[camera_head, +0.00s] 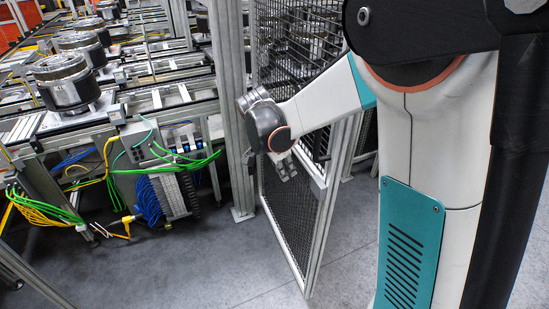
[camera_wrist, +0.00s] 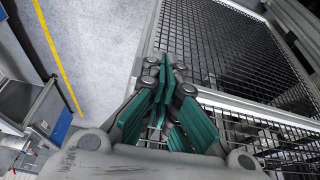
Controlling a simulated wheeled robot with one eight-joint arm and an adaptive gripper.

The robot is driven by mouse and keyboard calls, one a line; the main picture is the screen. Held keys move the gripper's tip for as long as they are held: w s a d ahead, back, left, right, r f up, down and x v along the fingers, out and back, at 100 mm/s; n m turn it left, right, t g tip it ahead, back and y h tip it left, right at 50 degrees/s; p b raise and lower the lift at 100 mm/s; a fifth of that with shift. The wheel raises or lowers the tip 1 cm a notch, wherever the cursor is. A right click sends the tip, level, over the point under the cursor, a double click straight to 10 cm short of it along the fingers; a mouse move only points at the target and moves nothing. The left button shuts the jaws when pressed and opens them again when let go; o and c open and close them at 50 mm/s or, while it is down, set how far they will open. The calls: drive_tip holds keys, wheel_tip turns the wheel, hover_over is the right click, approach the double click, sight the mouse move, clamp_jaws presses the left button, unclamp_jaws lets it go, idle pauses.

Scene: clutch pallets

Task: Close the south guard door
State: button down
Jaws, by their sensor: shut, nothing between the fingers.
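The south guard door appears to be the black mesh panel (camera_head: 285,222) in a grey metal frame, standing open at an angle from the post towards the camera in the head view. Its mesh seems to be the one at the right of the wrist view (camera_wrist: 225,45). My gripper (camera_wrist: 166,68) shows in the wrist view with its teal-padded fingers together and nothing between them. The fingertips overlap the frame's edge in the picture; whether they touch it I cannot tell. In the head view my arm covers the upper part of the door, and the fingers are not clear.
A tall grey post (camera_head: 231,120) stands left of the door. A conveyor line with metal clutch parts (camera_head: 68,82) and loose cables (camera_head: 180,160) lies further left. Grey floor (camera_head: 240,265) is clear in front. A yellow floor line (camera_wrist: 58,55) runs at the wrist view's left.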

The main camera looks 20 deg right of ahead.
drive_tip(key=d+f+m+b, duration=0.1)
drive_tip(key=d+f, duration=0.6)
drive_tip(key=f, duration=0.2)
drive_tip(key=shift+w+d+f+b, duration=0.15)
drive_tip(key=shift+w+f+b, duration=0.2)
drive_tip(key=shift+w+f, duration=0.1)
drive_tip(key=shift+d+r, duration=0.1)
